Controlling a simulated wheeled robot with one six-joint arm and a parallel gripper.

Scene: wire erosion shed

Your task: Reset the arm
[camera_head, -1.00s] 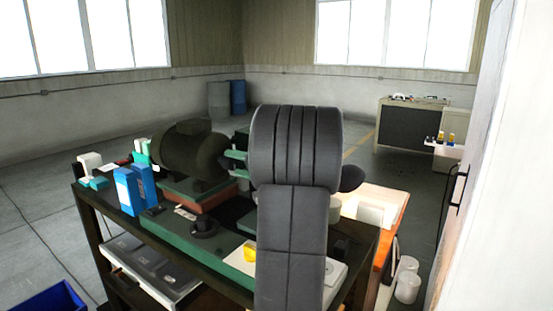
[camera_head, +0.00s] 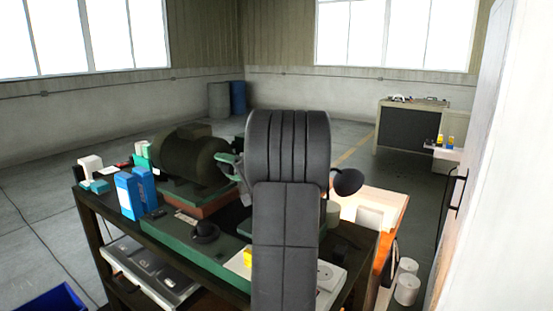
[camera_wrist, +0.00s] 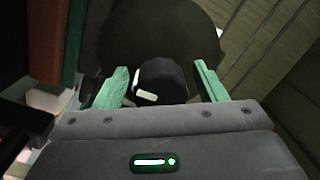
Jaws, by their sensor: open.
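My arm (camera_head: 287,205) rises in the middle of the head view, over the workbench (camera_head: 190,262), and hides part of it. My gripper is mostly hidden behind the arm there; one green finger shows beside a dark motor-like machine (camera_head: 190,155). In the wrist view my gripper (camera_wrist: 161,67) is open, its two green fingers wide apart. A dark rounded part with a small white label (camera_wrist: 147,97) shows between them, and a large dark round shape (camera_wrist: 150,35) fills the space beyond. I cannot tell whether the fingers touch anything. Nothing is seen held.
Blue boxes (camera_head: 129,195) stand on the bench's left, and a dark round piece (camera_head: 205,232) lies near its front edge. A black lamp head (camera_head: 348,182) is right of my arm. A white panel (camera_head: 500,160) closes the right side. Open floor (camera_head: 35,215) lies left.

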